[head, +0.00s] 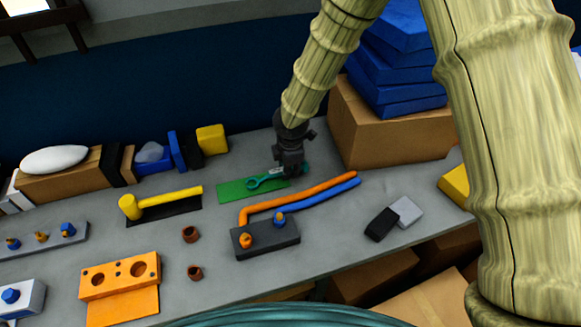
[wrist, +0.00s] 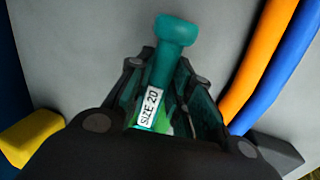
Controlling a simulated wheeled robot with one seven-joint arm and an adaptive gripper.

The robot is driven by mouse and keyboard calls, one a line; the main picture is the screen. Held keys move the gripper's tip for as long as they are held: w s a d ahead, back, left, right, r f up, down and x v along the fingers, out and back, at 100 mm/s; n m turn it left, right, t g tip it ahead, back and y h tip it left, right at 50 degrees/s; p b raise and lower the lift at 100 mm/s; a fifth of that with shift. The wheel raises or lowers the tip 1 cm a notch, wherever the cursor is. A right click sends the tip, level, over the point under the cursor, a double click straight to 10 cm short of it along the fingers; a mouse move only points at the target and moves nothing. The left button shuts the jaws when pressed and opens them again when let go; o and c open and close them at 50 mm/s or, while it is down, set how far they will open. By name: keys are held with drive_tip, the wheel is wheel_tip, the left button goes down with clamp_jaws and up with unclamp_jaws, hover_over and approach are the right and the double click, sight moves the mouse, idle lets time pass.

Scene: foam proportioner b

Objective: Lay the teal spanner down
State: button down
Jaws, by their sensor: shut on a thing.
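The teal spanner (head: 254,183) is in my gripper (head: 290,165), over the right part of the flat green mat (head: 233,193) on the bench. My gripper is shut on the handle. I cannot tell whether the spanner touches the mat or hangs just above it.
Orange (head: 300,203) and blue (head: 325,194) hoses run close in front of the mat from a dark block (head: 265,240). A cardboard box (head: 375,130) with blue stacked pieces stands behind right.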

drive_tip(key=c, duration=1.3)
unclamp_jaws()
drive_tip(key=shift+r, duration=0.55)
drive_tip(key=b+v, duration=0.1)
drive_tip(key=v, duration=1)
drive_tip(key=shift+s+d, duration=0.1)
